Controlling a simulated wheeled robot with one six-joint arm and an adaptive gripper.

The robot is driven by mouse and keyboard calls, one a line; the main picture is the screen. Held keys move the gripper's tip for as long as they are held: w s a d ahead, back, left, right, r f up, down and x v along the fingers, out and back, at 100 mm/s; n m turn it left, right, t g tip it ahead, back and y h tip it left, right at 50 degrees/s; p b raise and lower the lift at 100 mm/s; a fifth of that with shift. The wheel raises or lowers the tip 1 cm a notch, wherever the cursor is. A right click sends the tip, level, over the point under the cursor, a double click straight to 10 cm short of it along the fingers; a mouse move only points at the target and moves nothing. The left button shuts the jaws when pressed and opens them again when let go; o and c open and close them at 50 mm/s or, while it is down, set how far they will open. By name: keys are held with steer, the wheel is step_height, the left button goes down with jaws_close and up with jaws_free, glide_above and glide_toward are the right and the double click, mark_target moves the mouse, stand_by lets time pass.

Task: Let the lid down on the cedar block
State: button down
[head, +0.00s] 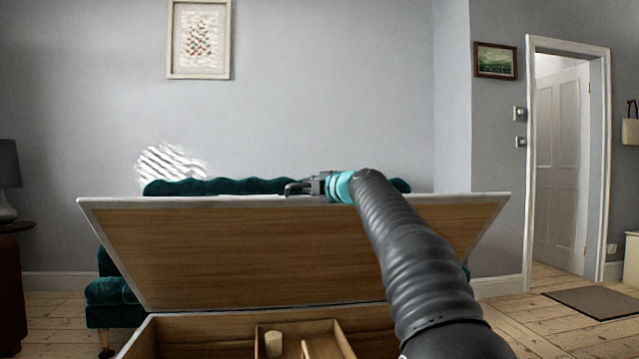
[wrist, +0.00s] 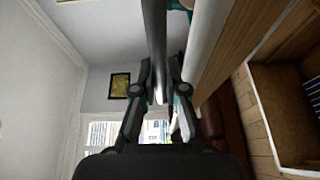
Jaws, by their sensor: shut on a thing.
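The chest lid (head: 300,255) stands raised and tilted, its wooden underside facing me and a pale rim along its top edge. The open chest (head: 205,335) is below the lid. A small pale block-like piece (head: 273,343) stands in its inner tray; I cannot tell whether it is the cedar block. My arm hides the chest's right part.
A wooden inner tray (head: 328,328) sits in the chest, with a thin light strip in it. A green sofa (head: 110,291) is behind the lid. A lamp (head: 8,180) stands at far left. Bare floorboards (head: 545,330) lie at right, before a doorway with a mat (head: 597,302).

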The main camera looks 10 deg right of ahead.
steer(key=shift+s+d+f, duration=0.15)
steer(key=shift+f, duration=0.2)
steer(key=c, duration=1.3)
jaws_free()
steer(key=shift+d, duration=0.1)
steer(key=shift+o, duration=0.5)
steer(key=shift+a, duration=0.25)
steer(key=shift+s, duration=0.15)
steer(key=v, duration=1.1)
steer(key=shift+s+d, duration=0.2)
steer(key=shift+s, duration=0.15)
steer(key=shift+r, duration=0.15)
